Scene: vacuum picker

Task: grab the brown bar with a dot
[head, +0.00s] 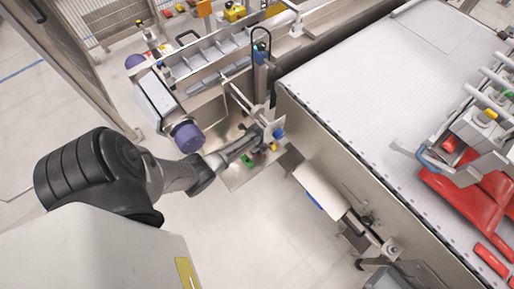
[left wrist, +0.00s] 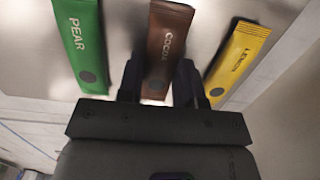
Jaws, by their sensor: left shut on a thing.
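A brown bar (left wrist: 168,40) lettered COCOA, with a dark dot near its lower end, is in the middle of the left wrist view. My left gripper (left wrist: 158,86) is shut on its lower end, one dark finger on each side. In the head view my left gripper (head: 260,148) is over the metal tray near the picture's middle; the brown bar is too small to make out there. My right gripper is not in view.
A green bar (left wrist: 80,42) lettered PEAR lies left of the brown one, and a yellow bar (left wrist: 238,58) lettered LEMON lies right; both have dots. A white conveyor (head: 370,90) stands to the right, with red packs (head: 470,200) on it.

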